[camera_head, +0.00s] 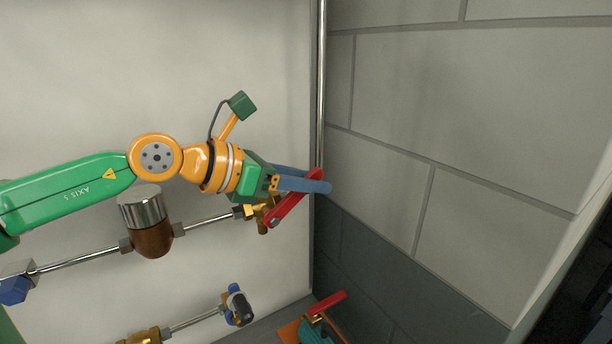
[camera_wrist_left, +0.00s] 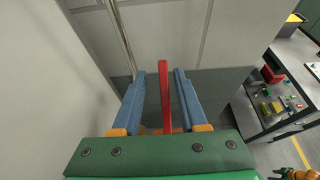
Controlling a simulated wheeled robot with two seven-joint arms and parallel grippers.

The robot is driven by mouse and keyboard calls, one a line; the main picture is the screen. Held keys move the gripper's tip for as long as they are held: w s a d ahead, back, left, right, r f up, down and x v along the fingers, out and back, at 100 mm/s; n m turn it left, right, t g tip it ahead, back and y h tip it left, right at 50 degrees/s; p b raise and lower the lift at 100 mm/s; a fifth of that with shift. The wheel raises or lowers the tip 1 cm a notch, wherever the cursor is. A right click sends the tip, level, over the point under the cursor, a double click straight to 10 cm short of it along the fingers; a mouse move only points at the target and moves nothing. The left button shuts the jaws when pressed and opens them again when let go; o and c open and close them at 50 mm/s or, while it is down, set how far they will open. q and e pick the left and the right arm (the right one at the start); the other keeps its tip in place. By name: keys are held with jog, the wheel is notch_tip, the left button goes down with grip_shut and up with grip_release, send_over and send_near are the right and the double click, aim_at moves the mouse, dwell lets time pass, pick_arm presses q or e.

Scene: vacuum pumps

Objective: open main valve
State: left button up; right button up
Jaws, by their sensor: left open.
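The main valve appears as a red lever handle (camera_head: 294,198) on a brass valve body (camera_head: 263,213) at the right end of the upper pipe in the head view. My left gripper (camera_head: 328,181) is at the handle, its blue fingers reaching past it. In the left wrist view the red handle (camera_wrist_left: 165,95) stands between the two open fingers of the left gripper (camera_wrist_left: 158,80), with a gap visible on both sides. The fingers partly hide the handle in the head view.
A brown and silver cylinder (camera_head: 150,225) sits on the pipe. Below is a second pipe with a blue-handled fitting (camera_head: 237,305). Another red lever (camera_head: 327,302) is at the bottom. A tiled wall (camera_head: 480,110) stands close on the right. A cart (camera_wrist_left: 275,105) shows in the wrist view.

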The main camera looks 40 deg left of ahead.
pick_arm(q)
jog(key=shift+s+d+r, duration=0.1)
jog(key=shift+s+r, duration=0.05)
jog(key=shift+s, duration=0.2)
grip_shut()
dwell(0.9)
